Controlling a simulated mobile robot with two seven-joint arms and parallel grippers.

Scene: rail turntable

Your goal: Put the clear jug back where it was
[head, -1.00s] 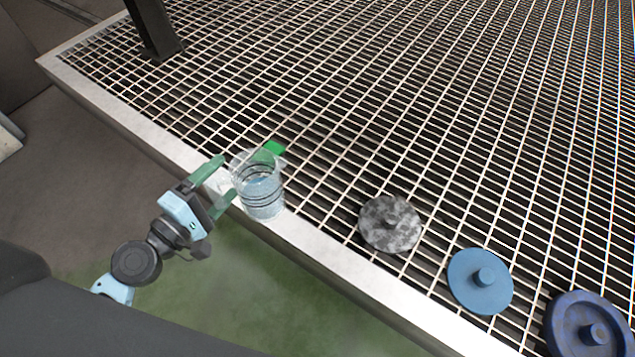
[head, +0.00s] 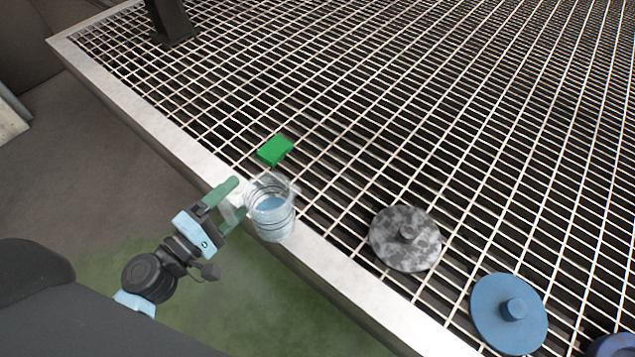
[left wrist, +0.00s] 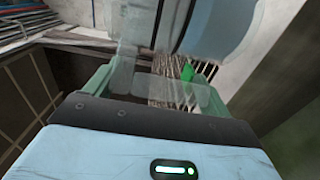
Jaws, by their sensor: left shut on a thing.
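The clear jug (head: 271,216) holds a bluish liquid and looks close to upright in the head view. My left gripper (head: 238,198) is shut on its handle side, with green fingers on either side. The jug appears over the metal rim of the grated table; I cannot tell whether it touches the rim. In the left wrist view the clear jug (left wrist: 190,30) fills the top middle, beyond the fingers of my left gripper (left wrist: 160,85). My right gripper is not in view.
A green block (head: 275,150) lies on the grating (head: 400,100) just behind the jug. A mottled grey lidded disc (head: 405,240), a light blue disc (head: 508,312) and a dark blue disc (head: 612,346) lie to the right. A dark post (head: 170,22) stands at the back left. Much of the grating is bare.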

